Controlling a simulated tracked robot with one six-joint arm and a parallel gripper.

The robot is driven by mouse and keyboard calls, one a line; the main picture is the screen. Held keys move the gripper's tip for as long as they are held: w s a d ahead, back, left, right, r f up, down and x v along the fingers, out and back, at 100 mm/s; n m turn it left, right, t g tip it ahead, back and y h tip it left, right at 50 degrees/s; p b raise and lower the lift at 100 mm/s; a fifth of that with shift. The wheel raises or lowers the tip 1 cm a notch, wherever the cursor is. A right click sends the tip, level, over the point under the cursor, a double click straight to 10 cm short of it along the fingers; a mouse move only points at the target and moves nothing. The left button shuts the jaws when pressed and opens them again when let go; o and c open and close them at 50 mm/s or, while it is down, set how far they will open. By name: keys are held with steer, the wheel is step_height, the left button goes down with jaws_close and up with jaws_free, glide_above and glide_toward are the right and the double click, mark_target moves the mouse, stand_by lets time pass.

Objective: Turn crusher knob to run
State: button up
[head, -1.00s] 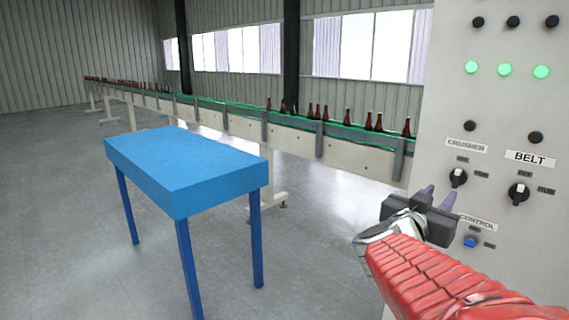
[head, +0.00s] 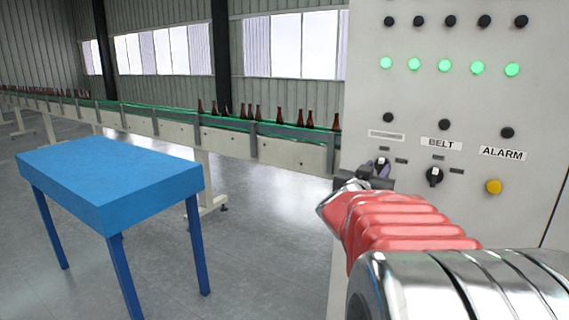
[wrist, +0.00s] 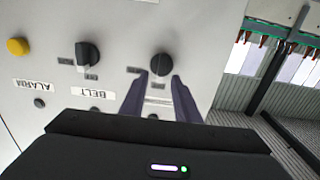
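The crusher knob (head: 381,161) is a black rotary knob on the pale control panel (head: 420,20), under a label too blurred to read now. It also shows in the wrist view (wrist: 161,63), where the picture is upside down. My gripper (head: 374,169) is at this knob and partly covers it in the head view. In the wrist view my gripper's (wrist: 162,80) two dark fingers are apart, with the tips close to the knob, one toward each side. Whether they touch it I cannot tell. Nothing is held.
The belt knob (head: 434,176) is just right of my gripper, with the yellow alarm button (head: 493,187) further right. Green lamps (head: 445,66) glow above. A blue table (head: 110,175) stands at left, before a conveyor (head: 270,142) carrying brown bottles.

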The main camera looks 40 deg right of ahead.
mark_target(381, 166)
steer(key=shift+x, duration=1.15)
jaws_close()
